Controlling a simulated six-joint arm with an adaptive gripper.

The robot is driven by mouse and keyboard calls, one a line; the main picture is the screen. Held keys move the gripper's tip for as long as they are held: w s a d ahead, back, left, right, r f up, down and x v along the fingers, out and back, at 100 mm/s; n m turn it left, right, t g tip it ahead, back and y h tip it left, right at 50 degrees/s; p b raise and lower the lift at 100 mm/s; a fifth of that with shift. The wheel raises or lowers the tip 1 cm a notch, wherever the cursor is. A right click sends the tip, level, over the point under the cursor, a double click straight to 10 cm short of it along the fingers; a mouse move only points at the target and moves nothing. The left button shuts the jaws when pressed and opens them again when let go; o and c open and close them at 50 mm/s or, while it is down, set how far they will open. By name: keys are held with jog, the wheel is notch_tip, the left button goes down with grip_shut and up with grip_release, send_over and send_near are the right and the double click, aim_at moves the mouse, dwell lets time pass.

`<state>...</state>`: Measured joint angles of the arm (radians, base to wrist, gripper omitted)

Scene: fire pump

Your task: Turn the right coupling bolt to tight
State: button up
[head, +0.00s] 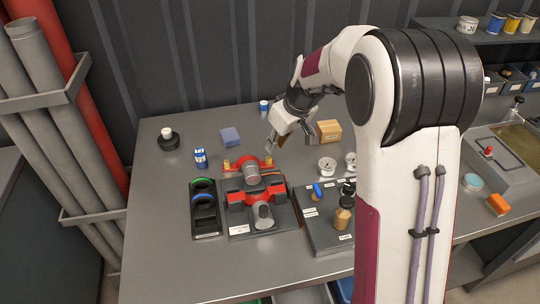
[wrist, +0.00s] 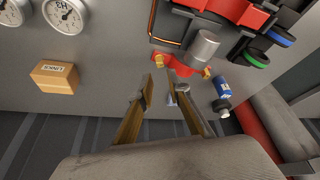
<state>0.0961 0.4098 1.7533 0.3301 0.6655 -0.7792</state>
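The pump (head: 252,172) stands on the grey table, with a red flange and a grey cylinder. A brass bolt sits on each side of the flange: the right coupling bolt (head: 268,160) and the left one (head: 227,163). In the wrist view, seen from the other side, the right bolt (wrist: 158,60) is at the picture's left and the other bolt (wrist: 207,72) at its right. My gripper (head: 274,146) is above and just behind the right bolt. In the wrist view, its fingertips (wrist: 159,76) are apart with nothing between them, close to that bolt; contact cannot be told.
A black tray with green and blue rings (head: 204,207) stands left of the pump. A blue can (head: 201,158), a blue box (head: 230,137) and a cardboard box (head: 328,131) stand behind. Gauges (head: 327,165) and a labelled board (head: 318,228) are at the right.

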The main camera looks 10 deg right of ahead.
aim_at(269, 158)
jog(key=shift+f, duration=0.1)
jog(key=shift+x, duration=3.8)
grip_shut()
